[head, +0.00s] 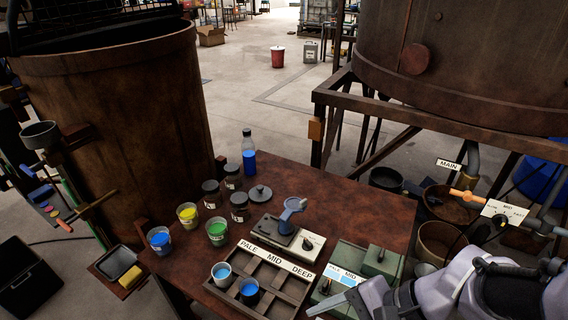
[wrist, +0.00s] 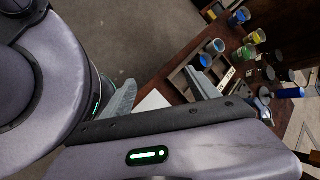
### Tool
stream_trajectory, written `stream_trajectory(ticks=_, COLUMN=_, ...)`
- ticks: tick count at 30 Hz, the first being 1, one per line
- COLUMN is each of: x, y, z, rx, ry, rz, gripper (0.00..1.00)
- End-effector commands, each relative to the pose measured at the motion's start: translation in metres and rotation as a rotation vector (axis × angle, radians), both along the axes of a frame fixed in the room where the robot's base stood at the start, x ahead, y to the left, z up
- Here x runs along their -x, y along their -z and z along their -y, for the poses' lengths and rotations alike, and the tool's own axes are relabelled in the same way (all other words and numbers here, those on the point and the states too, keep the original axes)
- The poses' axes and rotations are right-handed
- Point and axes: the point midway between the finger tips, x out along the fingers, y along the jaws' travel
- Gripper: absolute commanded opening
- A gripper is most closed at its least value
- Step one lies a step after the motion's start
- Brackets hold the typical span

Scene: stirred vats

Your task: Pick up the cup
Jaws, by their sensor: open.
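Several cups of paint stand on the rust-brown table (head: 330,190). A pale blue cup (head: 222,274) sits in the tray's left part, near the PALE label, and a darker blue cup (head: 249,291) sits to its right. At the table's left are a blue cup (head: 160,240), a yellow cup (head: 188,215) and a green cup (head: 217,231). Which cup is meant cannot be told. My gripper (head: 338,303) is open and empty at the table's near right, right of the tray. The wrist view shows its two fingers (wrist: 163,88) spread apart, with the tray cups beyond.
The compartment tray (head: 277,262) is labelled PALE, MID, DEEP. Behind it are a device with a blue-grey holder (head: 290,220), dark jars (head: 240,207) and a bottle of blue liquid (head: 249,155). A green-grey box (head: 350,258) stands near my gripper. Large rusty vats (head: 115,110) flank the table.

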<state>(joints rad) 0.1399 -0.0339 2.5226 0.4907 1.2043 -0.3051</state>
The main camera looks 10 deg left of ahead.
Motion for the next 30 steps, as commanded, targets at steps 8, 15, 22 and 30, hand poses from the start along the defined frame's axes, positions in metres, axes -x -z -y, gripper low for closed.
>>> stream_trajectory(ticks=8, x=-0.032, y=0.027, z=-0.03, rx=-0.355, ry=0.3, rz=-0.345, gripper=0.7)
stream_trajectory(ticks=15, x=-0.068, y=0.083, z=-0.028, rx=-0.587, ry=0.683, rz=-0.551, gripper=0.7)
stream_trajectory(ticks=22, x=-0.077, y=0.107, z=-0.04, rx=-0.614, ry=0.764, rz=-0.581, gripper=0.7)
stream_trajectory(ticks=30, x=-0.094, y=0.128, z=-0.101, rx=-0.612, ry=0.758, rz=-0.578, gripper=0.7)
